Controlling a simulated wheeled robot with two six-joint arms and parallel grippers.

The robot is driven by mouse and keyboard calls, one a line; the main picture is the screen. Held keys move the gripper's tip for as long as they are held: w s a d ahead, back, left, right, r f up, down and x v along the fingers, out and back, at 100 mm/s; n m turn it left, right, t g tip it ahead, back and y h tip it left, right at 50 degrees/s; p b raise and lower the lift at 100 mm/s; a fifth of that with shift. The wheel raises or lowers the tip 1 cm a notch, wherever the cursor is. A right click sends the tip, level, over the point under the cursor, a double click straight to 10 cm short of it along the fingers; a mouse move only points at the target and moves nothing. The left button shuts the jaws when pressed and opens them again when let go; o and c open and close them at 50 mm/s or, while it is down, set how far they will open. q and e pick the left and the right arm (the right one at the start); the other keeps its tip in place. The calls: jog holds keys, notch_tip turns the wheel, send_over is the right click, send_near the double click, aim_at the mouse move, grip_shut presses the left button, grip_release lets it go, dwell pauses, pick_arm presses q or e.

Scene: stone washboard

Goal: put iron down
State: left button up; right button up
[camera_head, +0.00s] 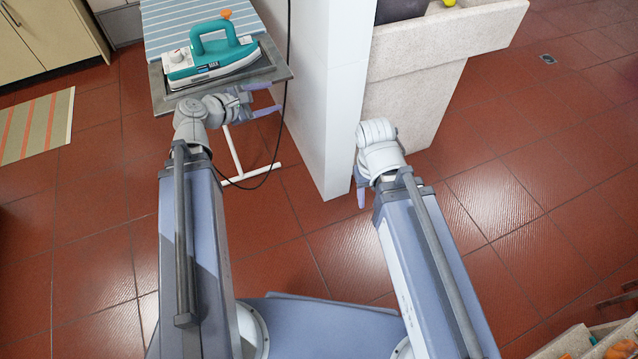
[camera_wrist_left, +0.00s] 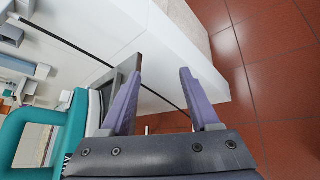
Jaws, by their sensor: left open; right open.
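A teal and white iron (camera_head: 210,55) stands on the grey end plate (camera_head: 222,84) of a striped ironing board (camera_head: 168,18) in the head view. Part of the iron's teal body (camera_wrist_left: 38,125) also shows at the left of the left wrist view. My left gripper (camera_head: 270,98) is just in front of the plate, below and to the right of the iron, apart from it. Its two purple fingers (camera_wrist_left: 160,100) are spread with nothing between them. My right gripper (camera_head: 360,185) is low beside the white wall's end, mostly hidden by its own wrist; nothing shows in it.
A white partition (camera_head: 325,95) stands right of the board, with a stone washboard basin (camera_head: 420,85) beyond it. A black cord (camera_head: 288,75) hangs between board and partition. A striped mat (camera_head: 35,125) lies at the left. The red tiled floor is open at the right.

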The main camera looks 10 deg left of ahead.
pick_arm(q)
jog(key=s+d+f+m+g+y, duration=0.1)
jog(key=s+d+f+m+g, duration=0.35)
jog(key=d+m, duration=0.2)
jog(key=s+d+f+m+g, duration=0.3)
jog(key=d+f+m, duration=0.25)
jog(key=d, duration=0.25)
jog(key=s+d+f+m+g+y, duration=0.2)
jog(key=s+m+y, duration=0.5)
jog(key=m, duration=0.6)
jog(key=s+f+g, duration=0.1)
jog(key=s+g, duration=0.1)
jog(key=shift+s, duration=0.4)
